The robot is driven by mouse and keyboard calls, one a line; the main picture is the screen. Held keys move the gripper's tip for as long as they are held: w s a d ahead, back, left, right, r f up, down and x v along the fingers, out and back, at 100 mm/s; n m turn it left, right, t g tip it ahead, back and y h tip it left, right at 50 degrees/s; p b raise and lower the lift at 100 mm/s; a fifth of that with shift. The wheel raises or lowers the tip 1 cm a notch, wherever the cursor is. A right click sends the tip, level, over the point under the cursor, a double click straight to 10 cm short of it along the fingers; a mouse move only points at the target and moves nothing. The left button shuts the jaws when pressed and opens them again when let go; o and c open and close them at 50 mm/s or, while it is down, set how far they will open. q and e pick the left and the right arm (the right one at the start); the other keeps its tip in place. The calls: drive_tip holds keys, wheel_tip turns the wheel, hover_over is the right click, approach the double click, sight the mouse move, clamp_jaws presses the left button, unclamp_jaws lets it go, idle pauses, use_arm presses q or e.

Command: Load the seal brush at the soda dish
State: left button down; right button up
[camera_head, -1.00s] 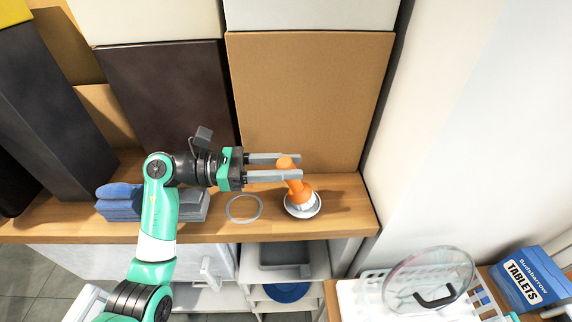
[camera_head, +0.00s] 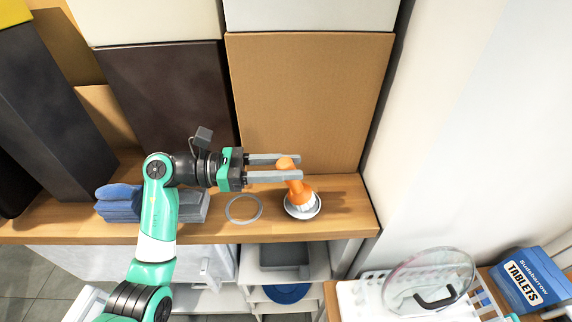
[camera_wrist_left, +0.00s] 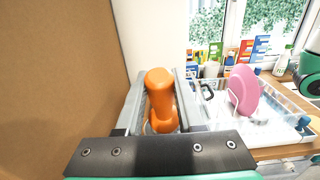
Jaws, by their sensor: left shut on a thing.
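The seal brush (camera_head: 293,181) has an orange handle and stands roughly upright, leaning slightly, with its head down at the soda dish (camera_head: 316,212). The dish is a small round pale dish on the wooden counter. My left gripper (camera_head: 288,168) is shut on the orange handle, one finger on each side. In the left wrist view the brush handle (camera_wrist_left: 160,95) stands between the two fingers. The brush's lower end is hidden there; whether its bristles touch the dish's contents cannot be told.
A grey ring (camera_head: 244,209) lies on the counter (camera_head: 345,222) left of the dish. Folded blue cloths (camera_head: 119,200) lie further left. A tan panel (camera_head: 310,95) stands close behind. At lower right are a glass lid (camera_head: 428,280) on a rack and a blue tablets box (camera_head: 531,280).

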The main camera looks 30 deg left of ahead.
use_arm(q)
drive_tip(key=shift+r+p, duration=2.2)
drive_tip(key=shift+r, duration=1.25)
drive_tip(key=shift+s, duration=0.1)
